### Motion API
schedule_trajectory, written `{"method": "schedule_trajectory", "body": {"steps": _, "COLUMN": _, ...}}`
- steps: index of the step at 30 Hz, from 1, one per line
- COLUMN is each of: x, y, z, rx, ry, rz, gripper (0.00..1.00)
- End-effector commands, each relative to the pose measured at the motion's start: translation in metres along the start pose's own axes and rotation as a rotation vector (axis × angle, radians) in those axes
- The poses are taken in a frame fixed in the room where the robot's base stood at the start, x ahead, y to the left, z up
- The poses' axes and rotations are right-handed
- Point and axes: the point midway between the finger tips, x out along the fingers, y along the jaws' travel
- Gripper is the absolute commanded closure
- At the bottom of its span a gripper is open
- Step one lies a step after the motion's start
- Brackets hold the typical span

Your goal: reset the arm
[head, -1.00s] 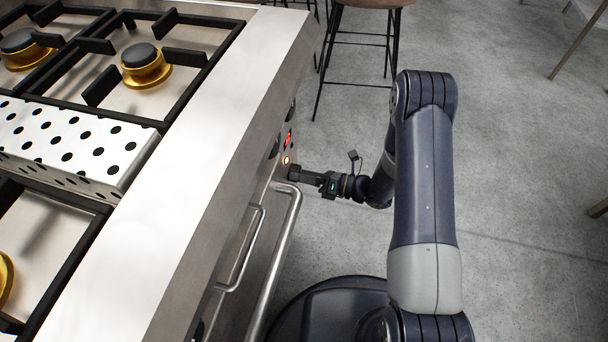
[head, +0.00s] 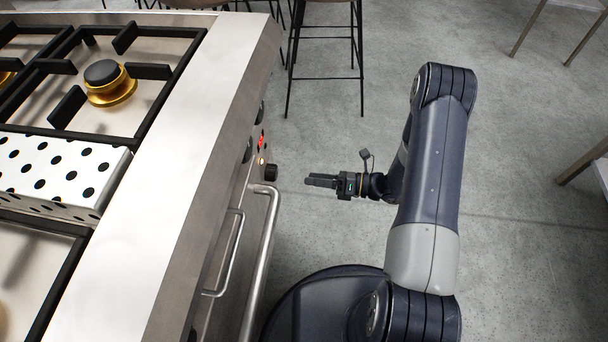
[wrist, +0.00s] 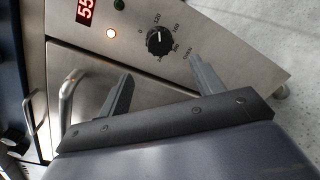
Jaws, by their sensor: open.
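My gripper (head: 308,181) is in the head view, in the air to the right of the stove's front panel, with a clear gap to it. In the wrist view my gripper (wrist: 163,88) shows two fingers spread apart with nothing between them. A black oven knob (wrist: 159,41) with a numbered dial shows beyond the fingers. The same knob (head: 271,172) sticks out from the panel in the head view, and the gripper is not touching it. A red display (wrist: 86,10) and a lit round lamp (wrist: 110,33) are beside the knob.
The stove's steel edge (head: 185,130) and curved oven handle (head: 262,250) are left of my arm. A spotted box (head: 60,168) lies on the stove top. A stool (head: 325,60) stands behind, and a table (head: 590,165) is at the right. Grey floor is free between.

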Motion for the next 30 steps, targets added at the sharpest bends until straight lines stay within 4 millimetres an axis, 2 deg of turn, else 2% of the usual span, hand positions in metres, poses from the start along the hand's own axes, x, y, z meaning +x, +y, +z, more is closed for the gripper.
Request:
{"method": "schedule_trajectory", "body": {"steps": 7, "x": -0.006, "y": 0.0, "z": 0.0, "rx": 0.0, "ry": 0.0, "rz": 0.0, "gripper": 0.37}}
{"method": "schedule_trajectory", "body": {"steps": 17, "x": 0.0, "y": 0.0, "z": -0.001, "rx": -0.001, "ry": 0.002, "rz": 0.002, "gripper": 0.37}}
{"method": "schedule_trajectory", "body": {"steps": 23, "x": 0.026, "y": 0.0, "z": -0.002, "rx": -0.001, "ry": 0.005, "rz": 0.004, "gripper": 0.37}}
{"method": "schedule_trajectory", "body": {"steps": 30, "x": 0.067, "y": 0.0, "z": -0.001, "rx": -0.003, "ry": 0.004, "rz": 0.003, "gripper": 0.37}}
